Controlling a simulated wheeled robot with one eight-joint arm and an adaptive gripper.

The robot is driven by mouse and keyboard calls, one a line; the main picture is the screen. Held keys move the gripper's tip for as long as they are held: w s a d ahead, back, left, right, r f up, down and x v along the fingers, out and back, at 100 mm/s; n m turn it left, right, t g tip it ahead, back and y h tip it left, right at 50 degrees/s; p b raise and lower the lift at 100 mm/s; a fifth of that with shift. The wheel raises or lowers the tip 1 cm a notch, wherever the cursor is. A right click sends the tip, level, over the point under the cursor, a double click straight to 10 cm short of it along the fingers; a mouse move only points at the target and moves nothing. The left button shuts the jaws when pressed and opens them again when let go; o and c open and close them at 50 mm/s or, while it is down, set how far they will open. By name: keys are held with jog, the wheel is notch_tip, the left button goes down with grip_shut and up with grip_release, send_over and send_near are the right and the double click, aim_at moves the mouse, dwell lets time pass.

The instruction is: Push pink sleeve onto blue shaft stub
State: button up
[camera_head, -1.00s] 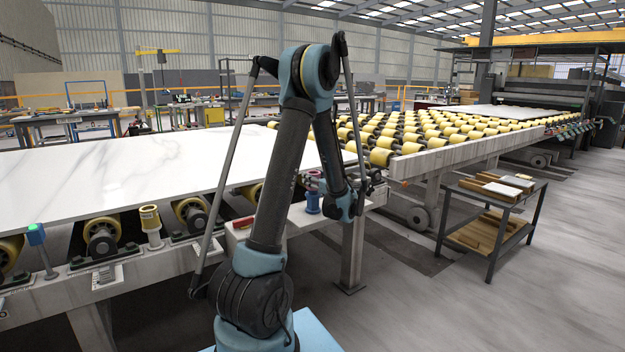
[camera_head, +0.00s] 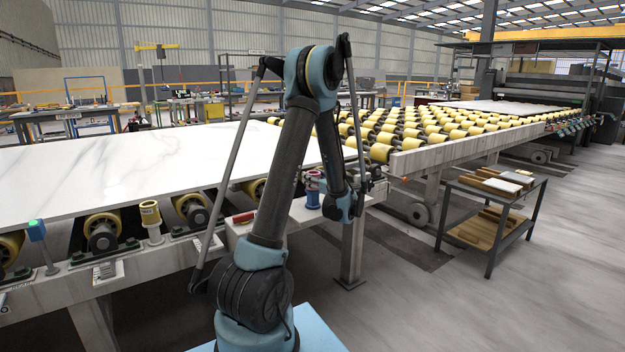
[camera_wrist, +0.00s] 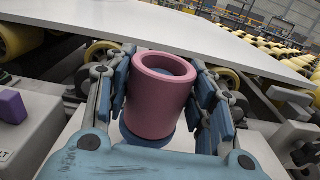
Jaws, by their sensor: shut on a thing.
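The pink sleeve (camera_wrist: 160,95) is a short open tube, seen large in the middle of the wrist view. My gripper (camera_wrist: 165,82) is shut on it, with a blue finger against each side. A dark blue part, seemingly the blue shaft stub (camera_wrist: 143,137), shows just below the sleeve's lower edge. The sleeve looks close to upright above it; how far it reaches over the stub is hidden. In the head view a small pink-and-blue piece (camera_head: 313,187) stands on the white ledge beside my forearm. My fingers are too small to make out there.
A white marble slab (camera_head: 130,165) lies on yellow rollers (camera_head: 103,232) behind the ledge. A purple block (camera_wrist: 12,106) sits on a white box at left in the wrist view. A dark side table (camera_head: 490,210) stands right. The grey floor at lower right is clear.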

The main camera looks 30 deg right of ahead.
jog(key=shift+f, duration=0.1)
jog(key=o, duration=1.2)
jog(key=shift+s, duration=0.1)
jog(key=s, duration=1.1)
jog(key=shift+s+d, duration=0.35)
